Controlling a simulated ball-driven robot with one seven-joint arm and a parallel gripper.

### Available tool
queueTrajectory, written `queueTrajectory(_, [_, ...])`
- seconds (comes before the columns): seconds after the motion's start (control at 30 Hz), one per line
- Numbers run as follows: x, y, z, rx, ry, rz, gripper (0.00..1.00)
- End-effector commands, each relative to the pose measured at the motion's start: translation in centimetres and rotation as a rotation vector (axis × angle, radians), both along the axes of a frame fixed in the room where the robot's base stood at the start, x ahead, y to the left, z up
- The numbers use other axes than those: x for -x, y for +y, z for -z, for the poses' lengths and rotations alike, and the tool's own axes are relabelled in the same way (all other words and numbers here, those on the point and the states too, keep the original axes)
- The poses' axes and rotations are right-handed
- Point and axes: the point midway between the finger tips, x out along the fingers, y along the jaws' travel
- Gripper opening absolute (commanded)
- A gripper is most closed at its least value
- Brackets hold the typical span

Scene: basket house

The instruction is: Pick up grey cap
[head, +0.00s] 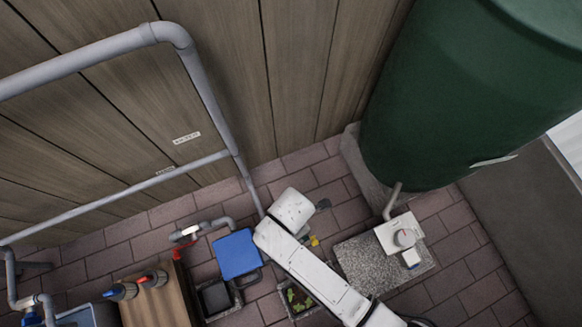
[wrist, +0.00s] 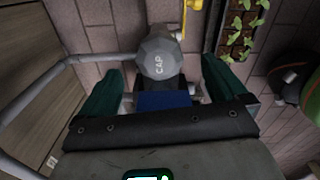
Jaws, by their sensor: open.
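The grey cap (wrist: 160,58) is in the upper middle of the wrist view. My gripper (wrist: 161,72) is open, with one green finger to the left of the cap and one to the right. Gaps show between the fingers and the cap, and nothing is held. How far the cap lies beyond the fingertips is hard to tell. In the head view my white arm hides the gripper, and I cannot make out the cap with certainty.
A planter of green seedlings (wrist: 240,28) and a yellow piece (wrist: 193,18) lie close by. Grey pipes (head: 205,90) run along the wooden wall (head: 250,60). A green tank (head: 465,90), blue-topped box (head: 237,254), wooden box (head: 155,298) and speckled slab (head: 375,262) surround the brick floor.

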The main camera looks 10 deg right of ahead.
Motion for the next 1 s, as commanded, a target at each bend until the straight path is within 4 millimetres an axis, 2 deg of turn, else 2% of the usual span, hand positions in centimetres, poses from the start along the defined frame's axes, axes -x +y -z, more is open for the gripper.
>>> queueTrajectory(0.03, [0.0, 0.0, 0.6, 0.0, 0.0, 0.0, 0.99])
queueTrajectory(0.27, [0.0, 0.1, 1.8, 0.0, 0.0, 0.001, 0.99])
queueTrajectory(0.6, [0.0, 0.3, 6.0, 0.0, -0.001, 0.002, 0.99])
queueTrajectory(0.87, [0.0, 0.2, 6.0, 0.0, -0.001, 0.003, 0.98])
queueTrajectory(1.0, [0.0, 0.2, 6.0, 0.0, -0.001, 0.003, 0.84])
